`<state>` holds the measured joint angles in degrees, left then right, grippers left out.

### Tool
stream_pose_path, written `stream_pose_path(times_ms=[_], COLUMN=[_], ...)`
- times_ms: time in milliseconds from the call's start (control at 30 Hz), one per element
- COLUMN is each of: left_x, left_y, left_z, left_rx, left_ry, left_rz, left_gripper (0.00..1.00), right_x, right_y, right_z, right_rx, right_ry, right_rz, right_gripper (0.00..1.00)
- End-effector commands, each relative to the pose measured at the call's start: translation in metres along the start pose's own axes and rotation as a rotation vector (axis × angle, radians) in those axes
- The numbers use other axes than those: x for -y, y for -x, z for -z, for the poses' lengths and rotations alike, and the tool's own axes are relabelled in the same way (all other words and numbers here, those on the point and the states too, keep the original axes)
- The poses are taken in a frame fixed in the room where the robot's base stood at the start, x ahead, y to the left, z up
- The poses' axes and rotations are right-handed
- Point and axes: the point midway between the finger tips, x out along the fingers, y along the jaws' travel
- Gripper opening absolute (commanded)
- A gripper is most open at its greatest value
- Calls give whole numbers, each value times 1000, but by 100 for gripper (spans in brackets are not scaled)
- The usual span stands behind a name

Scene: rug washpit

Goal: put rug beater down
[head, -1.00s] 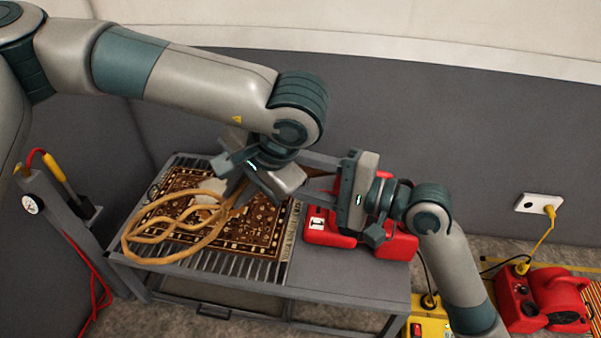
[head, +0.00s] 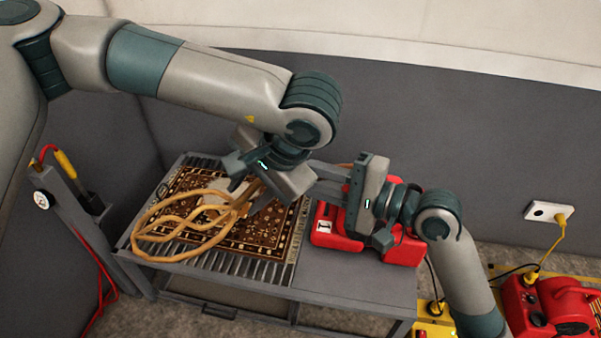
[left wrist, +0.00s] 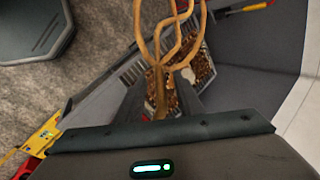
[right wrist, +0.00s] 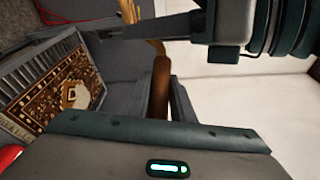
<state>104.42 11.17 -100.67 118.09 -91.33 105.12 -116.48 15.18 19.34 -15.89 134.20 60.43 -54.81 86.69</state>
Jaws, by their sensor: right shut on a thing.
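The rug beater (head: 172,260), with looped tan cane, lies above or on the patterned rug (head: 262,240), its loops pointing left; I cannot tell whether they touch. Its loops also show in the left wrist view (left wrist: 159,62). My left gripper (head: 246,193) is at the beater's neck, its fingers apart on either side of the shaft. My right gripper (head: 320,182) is shut on the brown handle (right wrist: 160,85), which shows between its fingers in the right wrist view. The grippers hide much of the handle in the head view.
The rug lies on the slatted part of a grey table (head: 345,287). A red case (head: 332,241) with a white label stands beside it, close under my right gripper. The table's front right is bare. A post with a gauge (head: 41,200) stands at left.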

Motion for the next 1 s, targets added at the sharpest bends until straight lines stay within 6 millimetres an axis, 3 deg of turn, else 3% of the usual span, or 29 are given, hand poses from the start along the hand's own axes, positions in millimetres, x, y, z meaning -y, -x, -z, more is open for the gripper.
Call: stream_pose_path(times_ms=[267,700,1000], left_x=[0,0,0], left_y=[31,103,117], left_z=[1,1,0], left_rx=[-3,-3,0], left_ry=[-1,1,0], left_rz=[1,1,0], left_gripper=[34,34,34], right_x=[1,1,1], right_y=[0,0,0], right_z=[0,0,0], right_rx=[0,1,1], right_ry=[0,0,0], right_rz=[2,2,2], right_gripper=[0,0,0])
